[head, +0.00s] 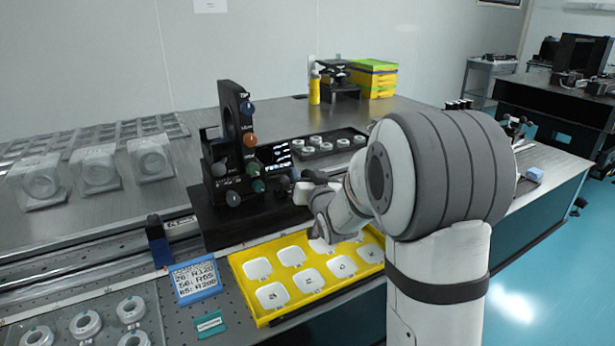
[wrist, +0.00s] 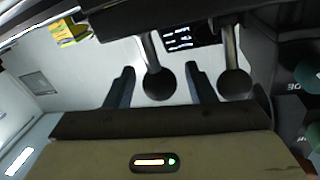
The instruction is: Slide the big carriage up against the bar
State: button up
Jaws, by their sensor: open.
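The big carriage (head: 240,215) is a black block with a tall upright plate and several coloured knobs, sitting on the rail left of my arm. My gripper (head: 308,188) is at its right side, partly hidden by my wrist. In the wrist view my gripper (wrist: 158,74) is open, with one finger on each side of a dark ball knob (wrist: 158,86) on a metal rod. A second ball knob (wrist: 235,84) is outside the right finger. I cannot tell if the fingers touch the knob. A dark blue upright block (head: 158,243) stands left of the carriage, apart from it; I cannot tell whether it is the bar.
A yellow tray (head: 300,305) with white dishes lies in front of the carriage. A blue-framed label card (head: 196,279) is left of it. A dark tray of rings (head: 322,145) is behind. Bagged rings (head: 98,170) lie at the left, loose rings (head: 86,324) at the front left.

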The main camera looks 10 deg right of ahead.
jog(key=s, duration=0.5)
jog(key=s+d, duration=0.1)
jog(key=s, duration=0.1)
jog(key=shift+s, duration=0.4)
jog(key=s+r+g+p, duration=0.3)
jog(key=s+g+p, duration=0.2)
jog(key=s, duration=0.4)
jog(key=s+r+g+h+p, duration=0.1)
jog(key=s+r+g+p, duration=0.2)
jog(key=s, duration=0.7)
jog(key=s+r+g+h+p, duration=0.1)
jog(key=s+r+g+p, duration=0.3)
jog(key=s+g+p, duration=0.3)
jog(key=s+p, duration=0.2)
jog(key=s, duration=0.1)
jog(key=shift+s+n+p, duration=0.2)
jog(key=shift+n+p, duration=0.1)
jog(key=shift+n, duration=0.1)
jog(key=shift+c, duration=0.3)
